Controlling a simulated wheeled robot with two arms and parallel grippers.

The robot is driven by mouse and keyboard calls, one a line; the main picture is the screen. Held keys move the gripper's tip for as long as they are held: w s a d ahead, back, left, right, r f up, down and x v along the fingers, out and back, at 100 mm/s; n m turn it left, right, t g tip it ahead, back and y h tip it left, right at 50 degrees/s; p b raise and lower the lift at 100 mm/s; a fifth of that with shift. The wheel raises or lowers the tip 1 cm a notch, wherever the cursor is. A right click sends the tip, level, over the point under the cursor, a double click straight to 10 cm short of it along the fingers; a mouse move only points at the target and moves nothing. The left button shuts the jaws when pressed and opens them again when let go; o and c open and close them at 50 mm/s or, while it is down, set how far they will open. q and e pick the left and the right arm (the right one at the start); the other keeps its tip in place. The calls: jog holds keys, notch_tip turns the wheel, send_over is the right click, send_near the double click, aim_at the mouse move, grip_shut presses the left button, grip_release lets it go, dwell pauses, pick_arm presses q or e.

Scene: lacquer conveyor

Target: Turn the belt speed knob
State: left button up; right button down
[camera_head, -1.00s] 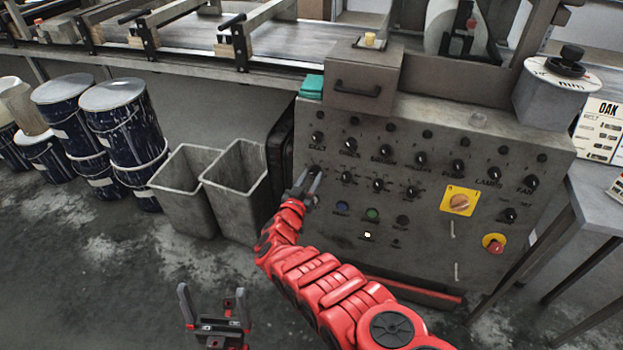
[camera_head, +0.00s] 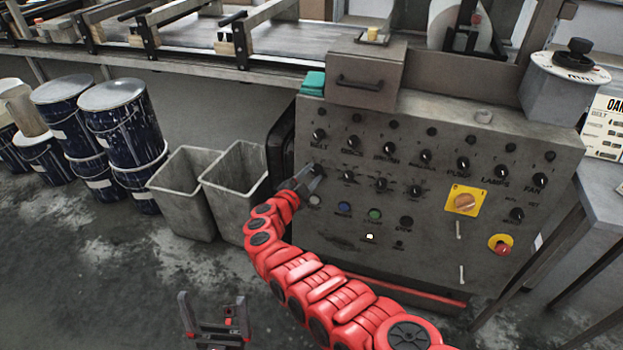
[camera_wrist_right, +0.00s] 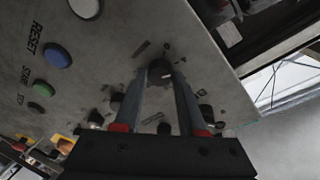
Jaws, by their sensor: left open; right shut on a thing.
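The grey control panel (camera_head: 440,130) carries two rows of black knobs. My right arm reaches its left side, and my right gripper (camera_head: 309,178) is at the leftmost knob of the lower row, under the upper knob labelled BELT (camera_head: 319,135). In the right wrist view, my right gripper (camera_wrist_right: 163,85) is shut on a black knob (camera_wrist_right: 160,70) between its fingertips. The fingers hide part of this knob, and its label is not readable. My left gripper (camera_head: 214,315) is open and empty, low over the floor, well away from the panel.
A yellow switch plate (camera_head: 464,200) and a red emergency button (camera_head: 501,244) sit on the panel's right. Coloured buttons, including a blue one (camera_head: 344,208), lie below the knobs. Two grey bins (camera_head: 185,195) and several dark drums (camera_head: 120,125) stand left.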

jog(key=m+b, duration=0.1)
jog(key=m, duration=0.2)
jog(key=shift+w+m+g, duration=0.1)
jog(key=shift+m+g, duration=0.3)
jog(key=m, duration=0.2)
jog(key=m+b, duration=0.1)
jog(key=m, duration=0.1)
jog(key=shift+r+y, duration=0.2)
jog(key=shift+y, duration=0.1)
jog(key=shift+m+g, duration=0.3)
jog(key=shift+c, duration=2.4)
grip_release()
jog(key=shift+d, duration=0.1)
